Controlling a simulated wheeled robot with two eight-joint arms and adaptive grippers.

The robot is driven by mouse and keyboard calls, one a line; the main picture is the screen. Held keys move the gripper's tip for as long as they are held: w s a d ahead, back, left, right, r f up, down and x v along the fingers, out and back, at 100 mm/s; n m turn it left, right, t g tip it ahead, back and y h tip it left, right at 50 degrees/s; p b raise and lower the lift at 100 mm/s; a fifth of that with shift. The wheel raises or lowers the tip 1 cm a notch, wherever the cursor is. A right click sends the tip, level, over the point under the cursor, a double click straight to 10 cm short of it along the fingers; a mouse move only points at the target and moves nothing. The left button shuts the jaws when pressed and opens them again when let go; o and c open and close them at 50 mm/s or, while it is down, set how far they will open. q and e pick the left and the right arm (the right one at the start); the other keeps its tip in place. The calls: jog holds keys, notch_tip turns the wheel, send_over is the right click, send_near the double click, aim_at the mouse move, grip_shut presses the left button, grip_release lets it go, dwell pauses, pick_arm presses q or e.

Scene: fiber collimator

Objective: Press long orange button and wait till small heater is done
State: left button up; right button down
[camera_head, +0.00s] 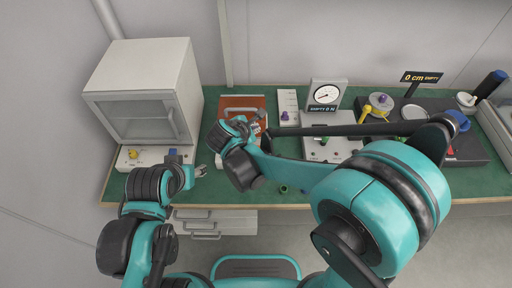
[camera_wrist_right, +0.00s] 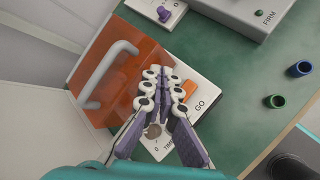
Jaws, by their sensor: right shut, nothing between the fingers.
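The small heater is an orange box (camera_head: 243,102) with a white handle. In the right wrist view the orange box (camera_wrist_right: 122,70) sits behind a white front panel (camera_wrist_right: 205,85) marked GO and TIME. The long orange button (camera_wrist_right: 185,91) is on that panel, partly hidden by my fingers. A round grey knob (camera_wrist_right: 153,131) shows between the fingers. My right gripper (camera_wrist_right: 159,73) is shut and empty, over the panel just left of the button; contact cannot be told. It also shows in the head view (camera_head: 258,118). My left gripper (camera_head: 202,171) is at the bench's front left; its opening is unclear.
A white cabinet oven (camera_head: 145,85) stands at the left. A force gauge (camera_head: 325,95) and a dark platform (camera_head: 465,145) are to the right. A blue ring (camera_wrist_right: 299,68) and a green ring (camera_wrist_right: 275,101) lie on the green bench (camera_wrist_right: 225,52).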

jog(key=shift+f, duration=0.1)
notch_tip(320, 180, down, 9)
jog(key=b, duration=0.7)
jog(key=shift+r, duration=0.2)
dwell(0.9)
jog(key=shift+f+b, duration=0.4)
jog(key=shift+f, duration=0.05)
jog(key=shift+f+b, duration=0.45)
jog(key=shift+f, duration=0.05)
dwell(0.6)
jog(key=shift+r, duration=0.1)
jog(key=shift+r+p, duration=0.75)
jog(key=shift+r, duration=0.15)
